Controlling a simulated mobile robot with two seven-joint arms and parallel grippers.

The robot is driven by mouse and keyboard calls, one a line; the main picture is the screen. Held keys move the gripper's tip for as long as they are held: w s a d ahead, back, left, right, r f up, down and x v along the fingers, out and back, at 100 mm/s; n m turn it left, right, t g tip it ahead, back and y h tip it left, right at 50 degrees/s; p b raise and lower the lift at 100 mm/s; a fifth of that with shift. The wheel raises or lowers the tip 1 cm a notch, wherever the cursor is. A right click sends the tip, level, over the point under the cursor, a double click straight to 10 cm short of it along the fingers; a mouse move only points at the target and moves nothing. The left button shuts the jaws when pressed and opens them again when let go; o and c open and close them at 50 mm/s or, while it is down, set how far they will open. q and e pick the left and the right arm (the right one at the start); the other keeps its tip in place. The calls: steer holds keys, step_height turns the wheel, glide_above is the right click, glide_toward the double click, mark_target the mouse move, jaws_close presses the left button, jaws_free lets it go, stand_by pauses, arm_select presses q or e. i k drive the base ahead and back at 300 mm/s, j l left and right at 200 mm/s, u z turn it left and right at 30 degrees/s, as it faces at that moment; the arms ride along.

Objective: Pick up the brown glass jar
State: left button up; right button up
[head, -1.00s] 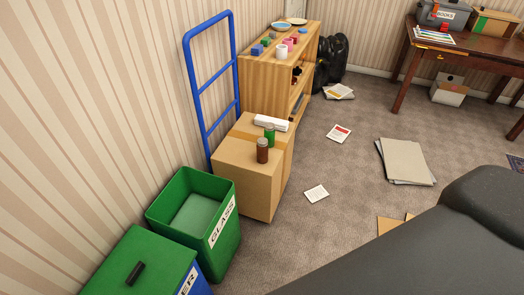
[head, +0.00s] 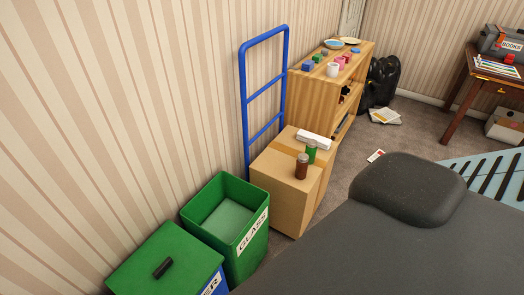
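The brown glass jar (head: 302,166) stands upright on top of a cardboard box (head: 277,186), near the box's front right edge. A green jar (head: 311,152) stands just behind it, and a white object (head: 314,139) lies behind that. Neither of my grippers is in view. A large dark grey shape, probably part of my own body, fills the lower right of the head view.
An open green bin labelled GLASS (head: 238,238) stands in front of the box, beside a green-lidded bin (head: 160,262). A blue hand truck frame (head: 243,85) stands against the wall. A wooden shelf (head: 318,92) with cups and blocks is behind.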

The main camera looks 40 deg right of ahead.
mark_target(302, 162)
steer(key=l+u, duration=1.1)
steer(key=l, duration=0.15)
steer(key=k+l+u, duration=0.35)
steer(key=l, duration=0.2)
steer(key=k+l+u, duration=0.1)
steer(key=l, duration=0.25)
steer(key=k+l+u, duration=0.1)
steer(key=l, duration=0.2)
steer(key=k+l, duration=0.2)
steer(key=l, duration=0.25)
steer(key=k+l, duration=0.2)
steer(key=l, duration=0.2)
steer(key=k+l, duration=0.25)
steer(key=l, duration=0.2)
steer(key=k+l+u, duration=0.1)
steer(key=l, duration=0.3)
steer(key=k+l, duration=0.3)
steer(key=l, duration=0.15)
